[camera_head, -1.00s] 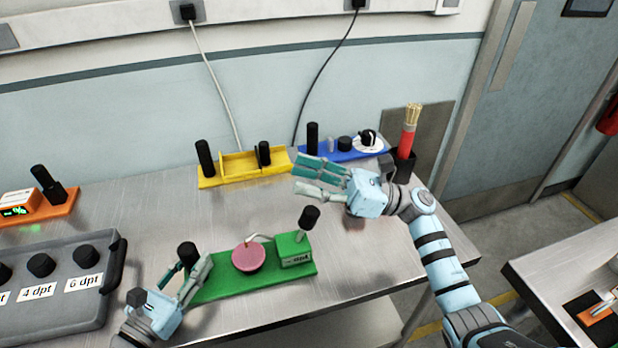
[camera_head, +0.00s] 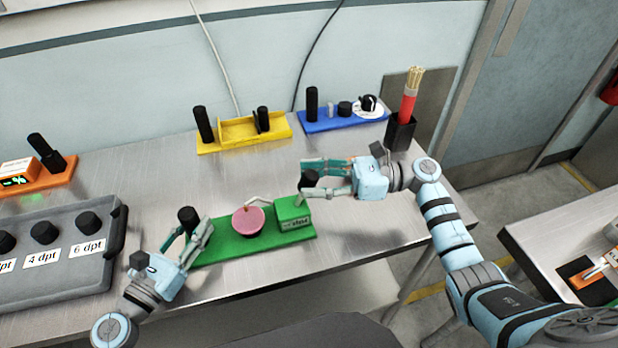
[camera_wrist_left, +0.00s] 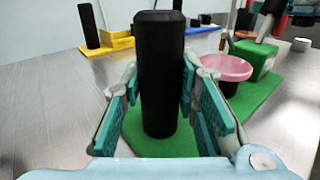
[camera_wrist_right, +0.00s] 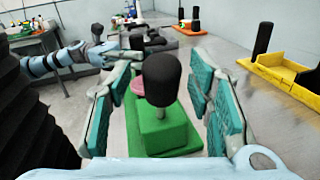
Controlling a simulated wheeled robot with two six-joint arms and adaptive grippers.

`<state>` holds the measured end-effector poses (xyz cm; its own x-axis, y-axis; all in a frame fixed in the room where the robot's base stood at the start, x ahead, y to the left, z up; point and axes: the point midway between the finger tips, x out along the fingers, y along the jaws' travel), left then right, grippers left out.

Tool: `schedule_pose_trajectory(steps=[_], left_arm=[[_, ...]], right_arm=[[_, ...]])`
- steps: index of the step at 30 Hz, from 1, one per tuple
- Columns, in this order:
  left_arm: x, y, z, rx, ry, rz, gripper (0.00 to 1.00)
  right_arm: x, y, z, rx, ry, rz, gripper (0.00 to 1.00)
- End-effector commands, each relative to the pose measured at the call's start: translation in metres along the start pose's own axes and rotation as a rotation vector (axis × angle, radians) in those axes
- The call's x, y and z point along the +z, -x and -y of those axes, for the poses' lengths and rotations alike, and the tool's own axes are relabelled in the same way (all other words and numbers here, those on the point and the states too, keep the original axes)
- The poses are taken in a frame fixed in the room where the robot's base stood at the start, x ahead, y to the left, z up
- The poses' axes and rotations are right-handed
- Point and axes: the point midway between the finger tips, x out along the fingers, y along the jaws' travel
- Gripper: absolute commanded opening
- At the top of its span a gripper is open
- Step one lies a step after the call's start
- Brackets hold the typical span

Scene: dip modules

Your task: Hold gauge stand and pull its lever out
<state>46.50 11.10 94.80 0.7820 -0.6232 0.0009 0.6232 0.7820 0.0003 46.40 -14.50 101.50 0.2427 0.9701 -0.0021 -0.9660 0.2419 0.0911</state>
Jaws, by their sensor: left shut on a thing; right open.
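The gauge stand has a green base (camera_head: 232,241) with a pink round dish (camera_head: 248,220), a green block (camera_head: 293,213) and a black post (camera_head: 188,217) at its left end. My left gripper (camera_head: 190,236) is shut on the black post, which stands upright between its fingers in the left wrist view (camera_wrist_left: 160,75). The lever rises from the green block and ends in a black knob (camera_head: 309,178). My right gripper (camera_head: 315,178) is open around the knob. In the right wrist view the knob (camera_wrist_right: 162,78) stands between the spread fingers, with space on both sides.
A yellow module (camera_head: 245,146) and a blue module (camera_head: 345,127) stand at the back. A black cup (camera_head: 400,130) with a red item holding sticks is at the back right. A grey tray (camera_head: 55,270) and an orange module (camera_head: 45,195) lie at the left.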

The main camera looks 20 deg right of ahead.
Motion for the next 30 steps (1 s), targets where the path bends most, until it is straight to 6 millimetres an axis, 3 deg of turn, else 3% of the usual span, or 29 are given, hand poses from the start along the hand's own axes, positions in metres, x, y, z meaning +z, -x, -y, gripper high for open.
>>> schedule_pose_trajectory(steps=[3, 10, 19, 26, 30], left_arm=[[-0.0009, 0.0002, 0.0003, -0.001, 0.001, -0.002, 0.00], [-0.0009, 0.0001, 0.0005, -0.001, 0.002, -0.002, 0.00], [-0.0009, 0.0001, 0.0005, -0.001, 0.002, -0.002, 0.00], [-0.0009, 0.0001, 0.0004, -0.001, 0.001, -0.002, 0.00], [-0.0009, 0.0001, 0.0004, -0.001, 0.001, -0.002, 0.00]], right_arm=[[0.0003, -0.0102, 0.0001, 0.000, 0.001, 0.001, 0.47], [0.0002, -0.0114, 0.0001, -0.001, 0.000, 0.000, 0.47], [0.0002, -0.0112, 0.0000, -0.001, 0.000, 0.001, 0.00], [-0.0003, -0.0107, 0.0000, 0.002, -0.004, 0.009, 0.00], [-0.0045, -0.0032, 0.0028, 0.012, -0.039, 0.123, 0.00]])
